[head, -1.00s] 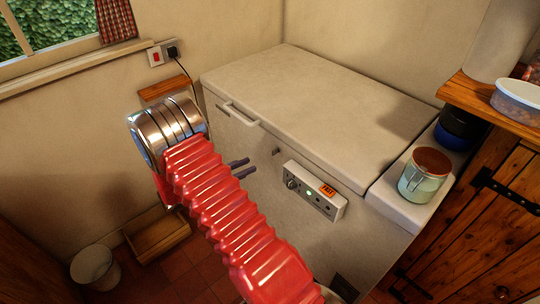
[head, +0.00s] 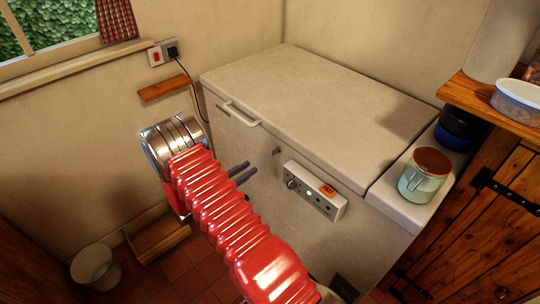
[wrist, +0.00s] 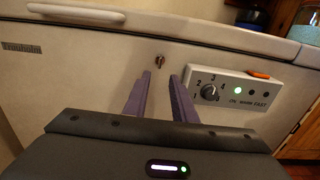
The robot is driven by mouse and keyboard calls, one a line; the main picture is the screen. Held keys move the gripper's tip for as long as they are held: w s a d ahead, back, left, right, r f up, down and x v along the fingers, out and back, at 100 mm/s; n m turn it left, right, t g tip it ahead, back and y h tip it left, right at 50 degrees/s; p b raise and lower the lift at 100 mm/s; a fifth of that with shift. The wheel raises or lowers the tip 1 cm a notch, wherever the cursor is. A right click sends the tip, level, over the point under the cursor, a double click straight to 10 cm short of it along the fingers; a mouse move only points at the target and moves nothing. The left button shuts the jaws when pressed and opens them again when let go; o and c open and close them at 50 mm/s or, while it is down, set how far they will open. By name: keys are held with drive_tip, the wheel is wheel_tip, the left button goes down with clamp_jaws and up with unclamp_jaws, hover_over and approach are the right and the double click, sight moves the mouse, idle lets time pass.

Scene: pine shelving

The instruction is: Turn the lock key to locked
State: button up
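The lock key (wrist: 160,60) is a small metal piece in the freezer's front, just below the lid. In the head view the key (head: 276,151) shows left of the control panel; how far it is turned is too small to tell. My gripper (wrist: 159,75) has two purple-grey fingers, parted with an empty gap. In the wrist view the key appears just beyond and between the fingertips, apart from them. In the head view my gripper (head: 252,167) is left of and slightly below the key. The freezer (head: 310,105) is white, with its lid shut.
The control panel (wrist: 228,88), with a dial and a lit green lamp, juts out right of my fingers. The lid handle (head: 241,113) projects at upper left. A jar (head: 423,183) stands on the right ledge. A wooden box (head: 158,240) and bucket (head: 95,268) are on the floor.

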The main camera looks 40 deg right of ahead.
sight(276, 151)
drive_tip(key=d, duration=1.2)
drive_tip(key=shift+w, duration=0.15)
drive_tip(key=shift+c, duration=0.7)
clamp_jaws()
